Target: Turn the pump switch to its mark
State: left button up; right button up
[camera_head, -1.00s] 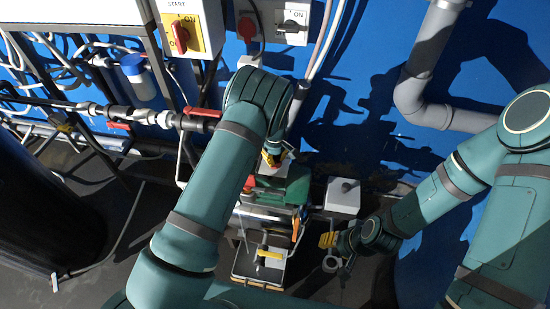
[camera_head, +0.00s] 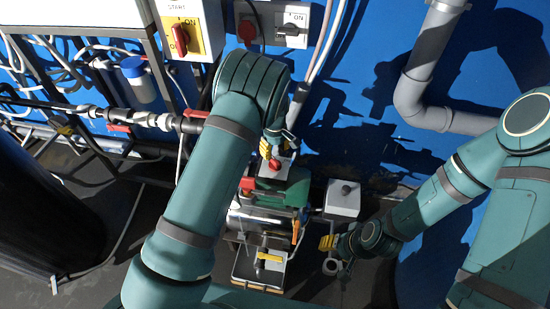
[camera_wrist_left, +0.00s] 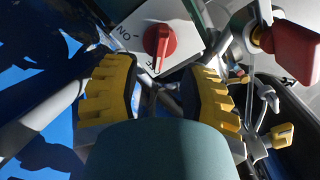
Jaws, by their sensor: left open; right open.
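The pump switch (camera_head: 275,164) is a red knob on a small pale box above the green pump housing. In the left wrist view the red knob (camera_wrist_left: 160,44) sits on a white plate with an ON label that appears upside down to its left. The knob lies roughly along the picture's vertical there. My left gripper (camera_head: 277,149) is open just above the switch. Its yellow fingers (camera_wrist_left: 162,84) stand apart in the left wrist view, with the knob beyond the gap and not between them. My right gripper (camera_head: 338,254) is open and empty, low and to the right.
A grey box with a dark knob (camera_head: 344,192) stands right of the pump. A yellow panel with a red switch (camera_head: 180,39) and a grey switch box (camera_head: 292,27) are on the blue wall. A red valve handle (camera_wrist_left: 292,47) is close to the right finger.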

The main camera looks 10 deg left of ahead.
aim_at(275, 160)
pick_arm(q)
notch_tip(275, 160, up, 6)
jog(key=shift+f, duration=0.1)
dwell(0.6)
